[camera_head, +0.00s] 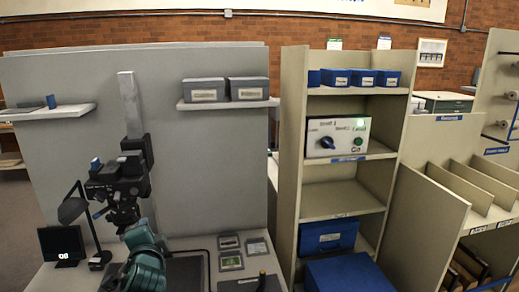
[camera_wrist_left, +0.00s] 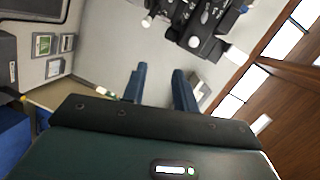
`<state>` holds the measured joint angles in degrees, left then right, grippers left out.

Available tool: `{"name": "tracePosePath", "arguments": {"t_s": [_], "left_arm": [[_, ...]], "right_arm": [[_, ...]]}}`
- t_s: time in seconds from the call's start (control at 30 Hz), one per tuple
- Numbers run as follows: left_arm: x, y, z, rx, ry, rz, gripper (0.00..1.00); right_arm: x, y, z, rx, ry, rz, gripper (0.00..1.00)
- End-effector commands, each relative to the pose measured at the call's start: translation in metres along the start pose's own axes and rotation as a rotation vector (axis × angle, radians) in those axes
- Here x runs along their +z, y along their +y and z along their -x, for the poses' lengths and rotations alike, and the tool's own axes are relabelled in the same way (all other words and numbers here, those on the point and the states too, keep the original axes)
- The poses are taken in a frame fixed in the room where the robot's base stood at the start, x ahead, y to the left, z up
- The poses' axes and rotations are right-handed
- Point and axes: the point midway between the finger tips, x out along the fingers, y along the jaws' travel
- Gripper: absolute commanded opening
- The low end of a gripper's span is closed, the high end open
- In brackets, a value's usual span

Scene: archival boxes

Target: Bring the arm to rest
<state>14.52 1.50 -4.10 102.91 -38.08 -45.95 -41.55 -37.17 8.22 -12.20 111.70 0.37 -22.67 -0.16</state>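My left arm shows as a teal link at the bottom of the head view, in front of the grey copy-stand panel and below a black camera rig (camera_head: 118,180) on a column. Its fingertips are hard to make out there. In the left wrist view my left gripper (camera_wrist_left: 160,82) has its two dark blue fingers apart, with nothing between them. The black rig (camera_wrist_left: 205,30) also shows at the top of that view, beyond the fingertips. My right gripper is in neither view.
A beige shelf unit (camera_head: 290,150) with blue boxes (camera_head: 335,78) and a dial box (camera_head: 337,137) stands right of the panel. Small framed cards (camera_head: 230,261) lie on the table. A small black monitor (camera_head: 62,245) and a lamp (camera_head: 72,210) stand left of the arm.

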Motion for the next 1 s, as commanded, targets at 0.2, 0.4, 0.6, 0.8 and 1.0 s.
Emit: {"name": "tracePosePath", "arguments": {"t_s": [0.2, 0.4, 0.6, 0.8, 1.0], "left_arm": [[0.02, 0.158, 0.075, 0.313, 0.13, 0.316, 0.29], [0.045, 0.26, 0.177, 0.605, 0.119, 0.672, 0.29], [0.063, 0.306, 0.255, 0.789, 0.037, 0.942, 0.29], [0.068, 0.315, 0.278, 0.837, 0.002, 1.027, 0.29], [0.067, 0.315, 0.277, 0.837, 0.002, 1.025, 0.29]], "right_arm": [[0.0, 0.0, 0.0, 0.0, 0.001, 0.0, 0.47], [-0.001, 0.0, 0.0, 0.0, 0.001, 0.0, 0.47], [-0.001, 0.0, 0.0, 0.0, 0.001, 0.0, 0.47], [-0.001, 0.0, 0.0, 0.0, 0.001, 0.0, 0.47], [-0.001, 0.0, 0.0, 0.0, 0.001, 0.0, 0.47]]}}
